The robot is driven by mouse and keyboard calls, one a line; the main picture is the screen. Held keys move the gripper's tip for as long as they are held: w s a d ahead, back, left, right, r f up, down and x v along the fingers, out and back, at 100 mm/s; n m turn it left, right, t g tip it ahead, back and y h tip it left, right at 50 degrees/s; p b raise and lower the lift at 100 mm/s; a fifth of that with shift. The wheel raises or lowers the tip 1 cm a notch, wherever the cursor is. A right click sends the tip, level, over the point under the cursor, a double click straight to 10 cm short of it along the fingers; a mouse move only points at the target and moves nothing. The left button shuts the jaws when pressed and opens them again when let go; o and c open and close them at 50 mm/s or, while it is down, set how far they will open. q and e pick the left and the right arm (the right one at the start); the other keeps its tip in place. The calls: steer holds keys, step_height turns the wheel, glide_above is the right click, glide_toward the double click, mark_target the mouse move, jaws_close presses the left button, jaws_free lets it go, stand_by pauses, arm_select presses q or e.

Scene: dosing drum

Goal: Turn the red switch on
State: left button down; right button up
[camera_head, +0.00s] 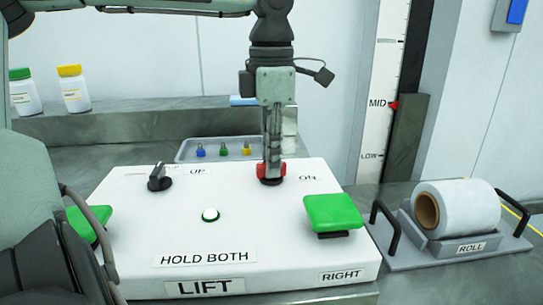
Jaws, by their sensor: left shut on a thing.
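The red switch (267,172) stands on the far right part of the white control box (330,265), left of the printed word ON. It has a dark base. My left gripper (272,165) points straight down over it, with its fingers shut on the red switch. The fingers hide much of the switch, so I cannot tell which way it is turned. My right gripper is not in view; an arm link of mine fills the left edge.
The box also carries a black knob (159,178) by UP, a white button (210,215) and green paddles at left (90,222) and right (333,213). A tray (185,152) with small coloured items lies behind. A roll (458,207) sits in a handled holder at right.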

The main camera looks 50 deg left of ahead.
arm_select(q)
steer(key=shift+m, duration=0.6)
steer(key=c, duration=1.6)
jaws_free()
steer(key=shift+o, duration=0.2)
step_height(320, 180, up, 12)
